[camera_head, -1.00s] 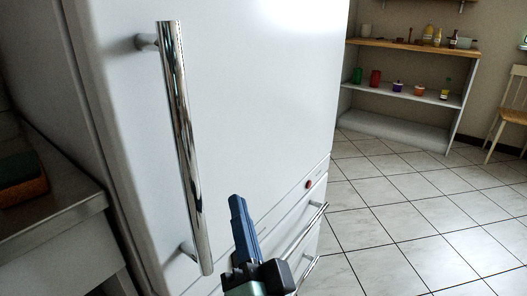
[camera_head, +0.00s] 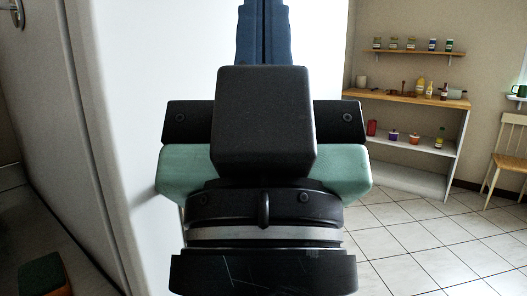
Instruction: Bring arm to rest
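My gripper (camera_head: 264,22) fills the middle of the head view, close to the camera and pointing up. Its two blue fingers lie side by side with only a thin dark line between them, so it looks shut, with nothing seen in it. Their tips are cut off by the top edge of the picture. Its black and green body hides much of the white fridge (camera_head: 130,120) behind it. I cannot tell the gap between the gripper and the fridge front.
A shelf unit (camera_head: 405,178) with jars and bottles stands at the back right, with a wall shelf (camera_head: 415,53) above it. A wooden chair (camera_head: 508,160) is at the far right. The tiled floor (camera_head: 430,245) in front is clear. A green and orange sponge (camera_head: 45,275) lies lower left.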

